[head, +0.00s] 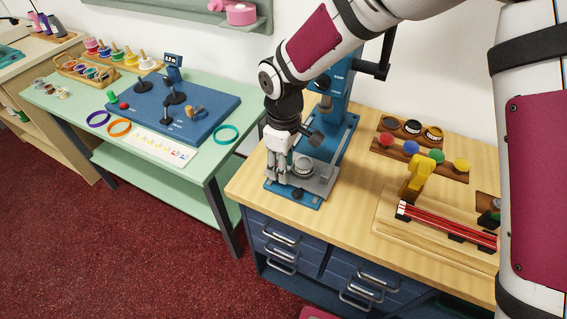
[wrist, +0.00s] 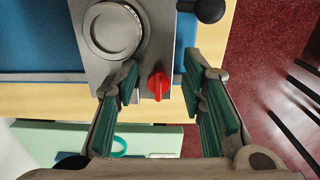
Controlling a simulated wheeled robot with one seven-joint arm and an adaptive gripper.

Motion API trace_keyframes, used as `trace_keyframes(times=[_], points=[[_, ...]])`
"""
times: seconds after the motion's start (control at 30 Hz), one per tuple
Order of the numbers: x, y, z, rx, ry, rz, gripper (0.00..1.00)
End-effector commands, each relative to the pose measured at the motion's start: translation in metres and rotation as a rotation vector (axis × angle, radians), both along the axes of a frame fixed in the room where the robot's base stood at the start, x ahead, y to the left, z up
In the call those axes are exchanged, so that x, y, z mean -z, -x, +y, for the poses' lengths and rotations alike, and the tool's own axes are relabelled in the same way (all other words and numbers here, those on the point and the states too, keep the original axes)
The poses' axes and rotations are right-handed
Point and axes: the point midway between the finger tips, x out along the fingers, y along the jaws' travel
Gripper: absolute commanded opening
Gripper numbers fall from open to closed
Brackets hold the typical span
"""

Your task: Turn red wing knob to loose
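The red wing knob (wrist: 158,85) sits at the edge of a grey metal plate (wrist: 160,40), beside a round metal dish (wrist: 112,32). Its wing points roughly up and down in the wrist view. My gripper (wrist: 164,69) is open, with one green-padded finger on each side of the knob and visible gaps to both. In the head view my gripper (head: 284,178) hangs low over the front of the blue machine (head: 336,95). The knob is hidden there behind the fingers. Any marking for loose is not readable.
A black ball handle (wrist: 208,8) stands near the right finger in the wrist view. A wooden rack of coloured knobs (head: 420,158) and a yellow device (head: 417,178) are to the right on the bench. The green table (head: 207,150) is at left, across a gap.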

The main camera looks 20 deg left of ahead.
Motion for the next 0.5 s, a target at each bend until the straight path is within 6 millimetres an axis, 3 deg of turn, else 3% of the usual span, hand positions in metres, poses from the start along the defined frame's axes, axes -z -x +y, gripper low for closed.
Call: trace_keyframes(times=[0.17,0.5], points=[[-0.012,-0.001,0.001,0.000,-0.002,-0.003,0.37],[-0.078,-0.001,0.001,0.002,-0.003,-0.004,0.37]])
